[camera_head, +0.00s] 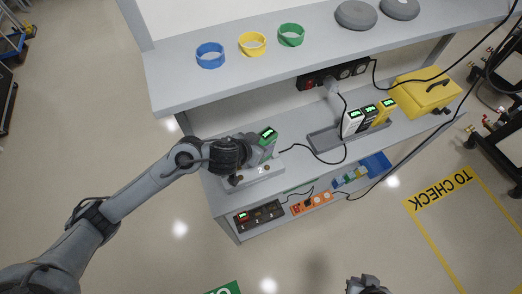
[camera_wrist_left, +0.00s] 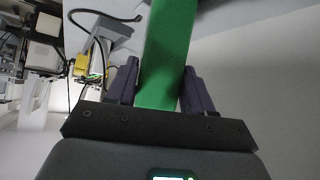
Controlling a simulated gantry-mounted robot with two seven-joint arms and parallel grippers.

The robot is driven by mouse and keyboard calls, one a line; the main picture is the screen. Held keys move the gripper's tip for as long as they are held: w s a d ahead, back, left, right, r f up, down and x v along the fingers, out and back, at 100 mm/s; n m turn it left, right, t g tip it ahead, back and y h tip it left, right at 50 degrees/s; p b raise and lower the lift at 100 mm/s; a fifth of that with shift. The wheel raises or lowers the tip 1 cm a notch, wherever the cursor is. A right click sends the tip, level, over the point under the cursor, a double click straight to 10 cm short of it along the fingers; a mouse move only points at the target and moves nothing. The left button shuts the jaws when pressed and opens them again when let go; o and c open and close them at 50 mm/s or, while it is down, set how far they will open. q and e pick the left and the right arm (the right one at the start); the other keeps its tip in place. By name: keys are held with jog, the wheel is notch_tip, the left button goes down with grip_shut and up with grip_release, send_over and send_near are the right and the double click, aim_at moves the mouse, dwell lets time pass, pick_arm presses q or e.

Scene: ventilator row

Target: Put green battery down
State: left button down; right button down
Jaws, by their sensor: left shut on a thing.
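The green battery (camera_head: 268,137) has a lit green display on its end. My left gripper (camera_head: 246,152) is shut on it, over the left end of the middle shelf. In the left wrist view the green battery (camera_wrist_left: 167,55) stands between the two dark fingers of my left gripper (camera_wrist_left: 160,88). A pale block marked 2 (camera_head: 264,170) is right beneath it; I cannot tell whether the battery touches it. Part of my right gripper (camera_head: 366,285) shows at the bottom edge, and its jaws cannot be made out.
A grey tray (camera_head: 322,141) holds white, black and yellow batteries. A yellow case (camera_head: 425,92) is at the right. Blue, yellow and green rings lie on the top shelf (camera_head: 180,85). A cable (camera_head: 318,158) crosses the middle shelf. The lower shelf holds power strips and small boxes.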

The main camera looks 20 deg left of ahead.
pick_arm(q)
jog(key=shift+w+a+r, duration=0.15)
jog(key=shift+r, duration=0.15)
dwell(0.4)
